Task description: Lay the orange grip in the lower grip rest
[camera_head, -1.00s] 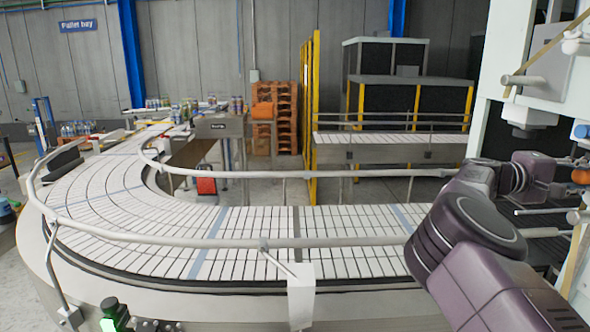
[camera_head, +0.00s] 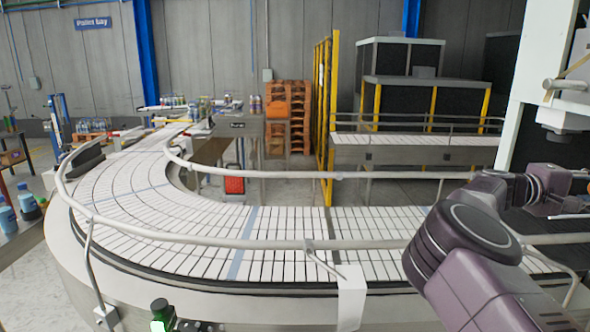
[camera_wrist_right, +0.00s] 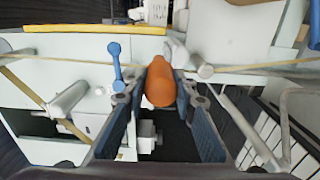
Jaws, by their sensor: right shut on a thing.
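In the right wrist view, my right gripper (camera_wrist_right: 159,82) is shut on the orange grip (camera_wrist_right: 160,86), a smooth rounded piece held between the two dark fingers. The grip is in front of a pale machine face with white pegs, one at the left (camera_wrist_right: 69,101) and one near the right finger (camera_wrist_right: 205,72). I cannot tell which fitting is the lower grip rest. In the head view my right arm reaches to the right edge, and its gripper is out of the picture. My left gripper is not in view.
A blue lever (camera_wrist_right: 116,66) stands just left of the grip. A tan cord (camera_wrist_right: 258,69) runs across the machine face. In the head view a curved conveyor (camera_head: 290,225) with a guard rail (camera_head: 300,244) fills the middle, and the white machine (camera_head: 528,75) stands at the right.

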